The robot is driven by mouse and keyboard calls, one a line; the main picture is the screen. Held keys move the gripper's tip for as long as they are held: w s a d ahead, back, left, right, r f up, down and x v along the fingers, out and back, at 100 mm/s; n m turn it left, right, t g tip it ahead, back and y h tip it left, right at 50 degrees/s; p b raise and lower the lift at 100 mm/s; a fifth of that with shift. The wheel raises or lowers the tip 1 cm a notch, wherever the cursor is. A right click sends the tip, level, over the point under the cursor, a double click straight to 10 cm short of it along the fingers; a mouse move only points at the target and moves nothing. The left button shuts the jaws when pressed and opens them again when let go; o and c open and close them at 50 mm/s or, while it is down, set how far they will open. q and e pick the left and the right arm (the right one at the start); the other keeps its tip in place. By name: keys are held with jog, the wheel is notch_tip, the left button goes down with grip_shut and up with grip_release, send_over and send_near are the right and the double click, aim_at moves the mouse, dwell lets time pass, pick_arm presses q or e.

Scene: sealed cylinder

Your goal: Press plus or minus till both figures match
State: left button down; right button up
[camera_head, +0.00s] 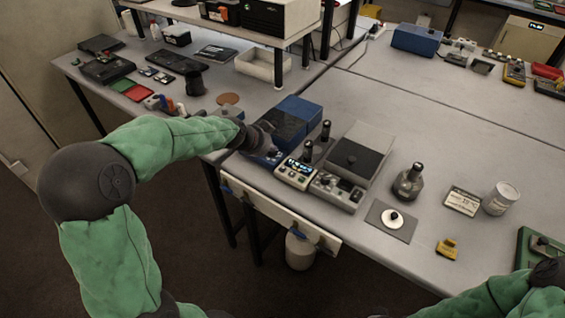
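A blue device (294,112) with a dark top stands at the table's front edge. My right gripper (548,272) is at the lower right, partly cut off.
A green tray (527,247) is by my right gripper. The table behind is mostly clear.

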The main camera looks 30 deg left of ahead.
pick_arm(q)
jog(key=w+a+r+m+y+p, duration=0.1)
jog(key=a+r+m+p, duration=0.1)
jog(key=a+m+p, duration=0.25)
notch_tip(320, 180, up, 2)
jog(key=m+h+p, duration=0.4)
jog(key=m+p, duration=1)
jog(key=m, duration=0.3)
send_over(280, 169)
jog(key=shift+r, duration=0.1)
notch_tip(280, 169, down, 9)
jog(key=b, duration=0.8)
dwell(0.4)
jog(key=shift+f+b, duration=0.35)
jog(key=shift+b, duration=0.15)
